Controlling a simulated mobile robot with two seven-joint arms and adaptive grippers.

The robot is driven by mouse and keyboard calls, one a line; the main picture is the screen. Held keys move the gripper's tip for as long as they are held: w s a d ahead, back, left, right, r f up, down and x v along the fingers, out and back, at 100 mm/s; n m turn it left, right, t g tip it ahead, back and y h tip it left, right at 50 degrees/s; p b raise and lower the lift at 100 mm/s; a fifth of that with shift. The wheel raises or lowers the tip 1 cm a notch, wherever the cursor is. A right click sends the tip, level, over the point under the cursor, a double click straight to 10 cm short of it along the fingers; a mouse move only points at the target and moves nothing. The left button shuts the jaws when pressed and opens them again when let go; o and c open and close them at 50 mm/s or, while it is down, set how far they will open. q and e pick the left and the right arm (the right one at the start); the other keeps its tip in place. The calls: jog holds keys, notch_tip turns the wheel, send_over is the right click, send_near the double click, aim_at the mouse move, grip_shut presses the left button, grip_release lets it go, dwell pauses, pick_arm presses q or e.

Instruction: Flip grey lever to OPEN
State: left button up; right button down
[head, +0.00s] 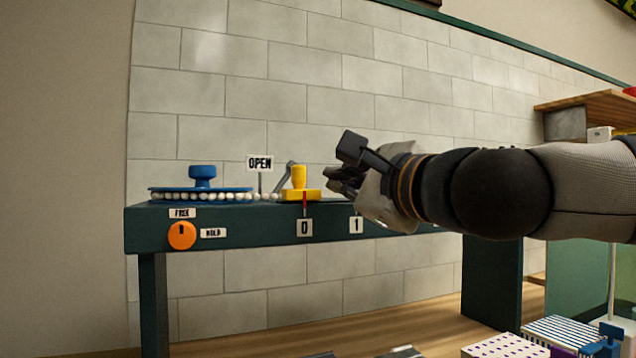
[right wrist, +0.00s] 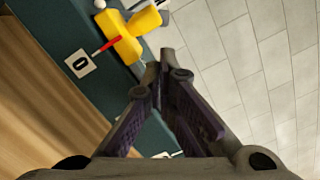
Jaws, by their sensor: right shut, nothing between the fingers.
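The grey lever (head: 284,177) stands behind the yellow block with a knob (head: 300,194) on the green bench. It leans up to the right, near the white OPEN sign (head: 260,163). Its lower part is partly hidden. My right gripper (head: 333,181) is shut and empty, just right of the yellow block and apart from it. In the right wrist view the closed fingertips (right wrist: 158,68) point toward the yellow block (right wrist: 126,47), with a grey piece (right wrist: 157,40) beside it that may be the lever. My left gripper is not in view.
A blue turntable with a knob (head: 202,177) sits on white balls at the bench's left. An orange dial (head: 182,236) is on the bench front (head: 260,226), beside FREE and HOLD labels. A red pointer (head: 305,203) stands above the 0 label (head: 304,228). A tiled wall (head: 300,100) rises behind.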

aim_at(282, 183)
jog(key=x, duration=0.7)
jog(key=shift+w+a, duration=0.1)
jog(key=shift+w, duration=0.1)
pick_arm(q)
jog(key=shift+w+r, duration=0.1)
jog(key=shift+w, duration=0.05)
